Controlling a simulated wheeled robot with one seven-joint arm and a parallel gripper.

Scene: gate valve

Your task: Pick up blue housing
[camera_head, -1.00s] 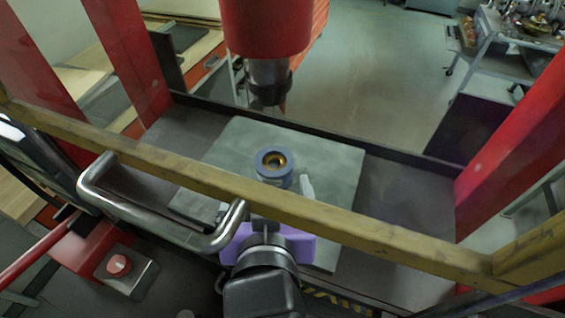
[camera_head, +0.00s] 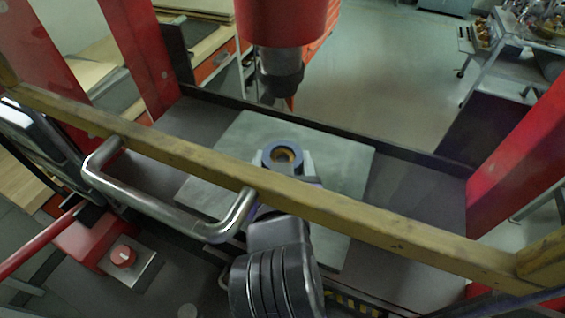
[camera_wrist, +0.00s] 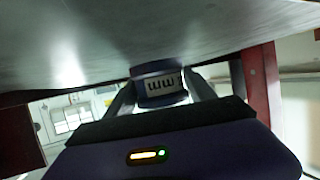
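In the wrist view the housing (camera_wrist: 160,88), with a pale marked label, sits between my two fingers. My gripper (camera_head: 290,163) reaches under the bar, its pale fingers on both sides of the housing. The fingers are apart, with no clear grip visible. In the wrist view my gripper (camera_wrist: 160,84) appears level with the plate surface.
A yellow bar (camera_head: 390,221) with a metal handle (camera_head: 160,205) crosses in front of the plate, over my arm. The red press ram (camera_head: 285,25) hangs above and behind the housing. Red posts (camera_head: 515,150) stand at both sides. A control box with a red button (camera_head: 123,256) is at lower left.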

